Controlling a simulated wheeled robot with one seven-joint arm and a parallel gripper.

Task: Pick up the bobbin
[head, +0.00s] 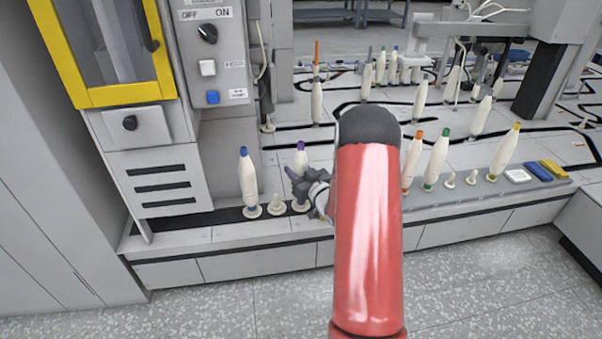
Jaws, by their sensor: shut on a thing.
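A cream bobbin with a purple top (301,158) stands upright in the row along the front ledge, left of my red arm. My gripper (298,182) reaches it from the right and is shut on its middle. The fingers cover part of the bobbin, and its foot shows just below them at the ledge. I cannot tell whether the bobbin is lifted off its holder. My arm hides what is right behind it.
A blue-topped bobbin (248,178) stands close on the left, with an empty peg (276,203) between. Orange-topped (412,160), green-topped (436,160) and yellow-topped (505,152) bobbins stand right of my arm. A grey control cabinet (209,70) rises at the left.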

